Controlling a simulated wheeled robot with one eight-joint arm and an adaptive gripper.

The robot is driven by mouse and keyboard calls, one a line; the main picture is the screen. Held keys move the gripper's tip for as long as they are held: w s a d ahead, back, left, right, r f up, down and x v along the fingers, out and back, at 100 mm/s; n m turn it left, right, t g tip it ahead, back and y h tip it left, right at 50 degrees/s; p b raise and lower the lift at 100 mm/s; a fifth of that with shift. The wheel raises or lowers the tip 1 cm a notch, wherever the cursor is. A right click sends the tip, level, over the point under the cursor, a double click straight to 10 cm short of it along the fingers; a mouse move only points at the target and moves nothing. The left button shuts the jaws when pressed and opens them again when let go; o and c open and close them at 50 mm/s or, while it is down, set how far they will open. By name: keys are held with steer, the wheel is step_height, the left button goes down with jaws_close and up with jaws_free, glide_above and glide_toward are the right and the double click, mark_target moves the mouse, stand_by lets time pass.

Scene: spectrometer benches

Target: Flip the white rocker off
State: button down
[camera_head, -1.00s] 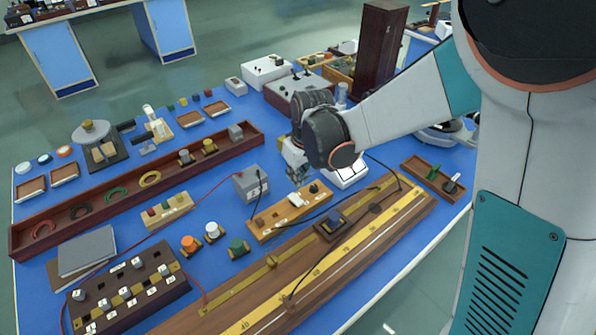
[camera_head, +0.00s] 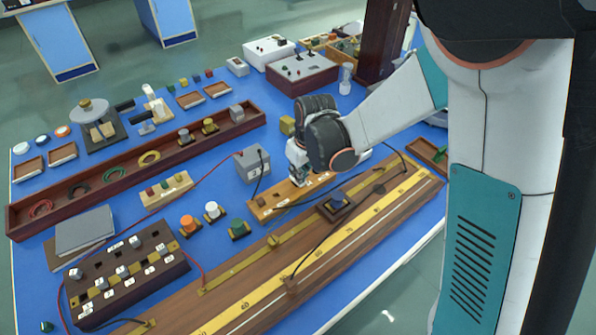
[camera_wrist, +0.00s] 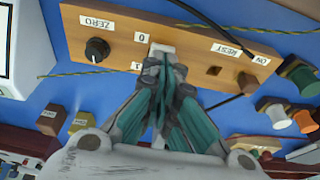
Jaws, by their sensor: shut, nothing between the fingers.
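The wooden switch board (camera_head: 266,207) lies on the blue bench, left of and below my gripper (camera_head: 298,175) in the head view. In the wrist view the same board (camera_wrist: 105,48) runs across the top. The white rocker (camera_wrist: 163,48) shows there beside the 0 and 1 labels, partly hidden by my fingers. My gripper (camera_wrist: 163,66) is shut and empty, its fingertips at the rocker's near end; whether they touch it I cannot tell. In the head view my gripper hides the rocker.
A grey box (camera_head: 252,164) stands behind the board. A long wooden rail with a yellow scale (camera_head: 340,254) lies in front.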

steer(key=shift+s+d+f, duration=0.15)
steer(key=shift+s+f, duration=0.1)
steer(key=shift+f, duration=0.25)
steer(key=shift+r, duration=0.2)
steer(key=shift+w, duration=0.1)
steer(key=shift+w+a+r, duration=0.1)
steer(key=shift+w+a, duration=0.35)
steer(key=shift+w, duration=0.15)
steer(key=shift+r, duration=0.1)
steer(key=shift+r, duration=0.4)
steer(key=s+d+p+v, duration=0.1)
steer(key=p+v, duration=0.4)
steer(key=v, duration=0.7)
steer(key=shift+s+d+p, duration=0.25)
steer(key=shift+s+p, duration=0.15)
steer(key=shift+s, duration=0.2)
